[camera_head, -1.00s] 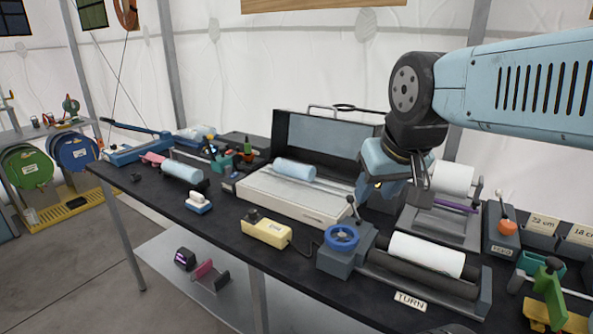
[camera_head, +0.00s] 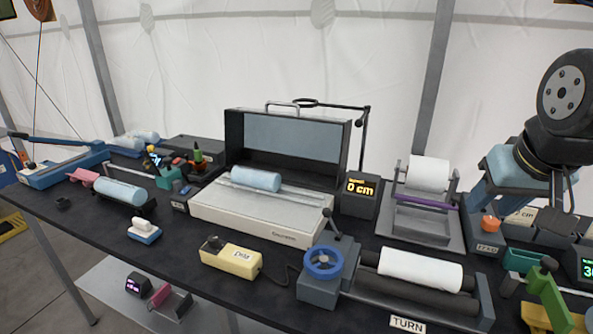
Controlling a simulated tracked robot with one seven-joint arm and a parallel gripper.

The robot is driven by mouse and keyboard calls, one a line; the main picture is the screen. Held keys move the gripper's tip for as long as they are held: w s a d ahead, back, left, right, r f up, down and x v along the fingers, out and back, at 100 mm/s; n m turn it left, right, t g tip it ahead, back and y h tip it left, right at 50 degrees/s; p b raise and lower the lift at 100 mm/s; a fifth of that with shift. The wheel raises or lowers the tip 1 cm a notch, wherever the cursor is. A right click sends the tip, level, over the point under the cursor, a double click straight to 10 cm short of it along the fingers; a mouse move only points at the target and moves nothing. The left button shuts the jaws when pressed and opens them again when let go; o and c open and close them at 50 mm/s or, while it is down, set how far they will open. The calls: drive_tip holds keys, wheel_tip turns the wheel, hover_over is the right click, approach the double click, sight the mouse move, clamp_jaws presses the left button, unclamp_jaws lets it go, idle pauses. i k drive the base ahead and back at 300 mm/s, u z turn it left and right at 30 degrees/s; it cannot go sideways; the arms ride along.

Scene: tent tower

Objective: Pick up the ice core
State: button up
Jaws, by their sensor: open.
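A pale blue ice core (camera_head: 256,179) lies on its side on the white bed of an open-lidded case (camera_head: 262,216). Another pale blue cylinder (camera_head: 120,191) lies on a dark cradle at the left of the table. A white cylinder (camera_head: 420,268) rests on dark rollers at the front right. I cannot tell which one the task means. My gripper (camera_head: 562,198) is open and empty at the right, well away from the cylinders. Its fingers show only partly beneath my wrist.
A white roll (camera_head: 428,173) sits on a grey stand. A box reading "0 cm" (camera_head: 360,190) stands beside the case. A blue handwheel (camera_head: 323,262) and a yellow box (camera_head: 231,258) lie near the front edge. A green clamp-like tool (camera_head: 546,297) stands at the right.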

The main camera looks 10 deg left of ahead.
sight(266, 180)
drive_tip(key=z, duration=0.95)
drive_tip(key=k, duration=1.55)
drive_tip(key=u, duration=1.6)
drive_tip(key=i, duration=1.65)
drive_tip(key=u, duration=0.05)
